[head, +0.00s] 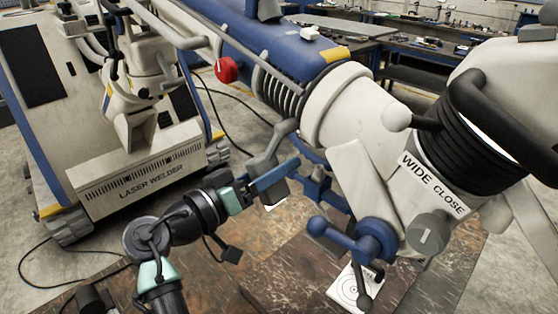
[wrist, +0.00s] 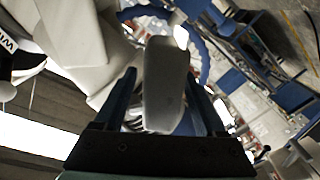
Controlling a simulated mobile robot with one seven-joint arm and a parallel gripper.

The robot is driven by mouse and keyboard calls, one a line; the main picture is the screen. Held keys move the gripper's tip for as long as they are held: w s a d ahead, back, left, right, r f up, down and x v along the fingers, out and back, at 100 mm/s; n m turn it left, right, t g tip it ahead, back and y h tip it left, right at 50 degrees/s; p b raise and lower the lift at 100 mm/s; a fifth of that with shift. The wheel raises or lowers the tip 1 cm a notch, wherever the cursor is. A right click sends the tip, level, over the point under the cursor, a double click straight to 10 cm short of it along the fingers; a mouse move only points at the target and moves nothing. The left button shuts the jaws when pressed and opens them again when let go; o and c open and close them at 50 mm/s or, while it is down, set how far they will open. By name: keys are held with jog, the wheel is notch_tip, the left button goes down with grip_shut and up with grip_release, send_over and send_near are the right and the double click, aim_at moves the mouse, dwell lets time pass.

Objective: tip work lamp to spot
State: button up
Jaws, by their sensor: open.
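The work lamp appears to be the large off-white head (head: 345,110) with a black ribbed section and a "WIDE CLOSE" label, on the right of the head view. A grey paddle-like handle (head: 268,146) juts from near its collar, down and left. My gripper (head: 276,178) is open at this handle. In the wrist view the handle (wrist: 163,85) stands between the two open fingers (wrist: 163,104), with a gap visible on each side. A white card with a target ring (head: 350,288), likely the spot, lies on the table below the lamp, partly hidden by a blue-and-black handle.
A blue tube (head: 265,45) and a grey rail with a red knob (head: 227,70) run above my arm. A grey knob (head: 428,235) and a blue clamp (head: 375,240) stand close right. A laser welder (head: 130,180) stands left. The brown tabletop (head: 270,265) is mostly bare.

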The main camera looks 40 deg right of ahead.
jog(key=shift+w+d, duration=0.15)
jog(key=shift+d, duration=0.5)
grip_shut()
dwell(1.0)
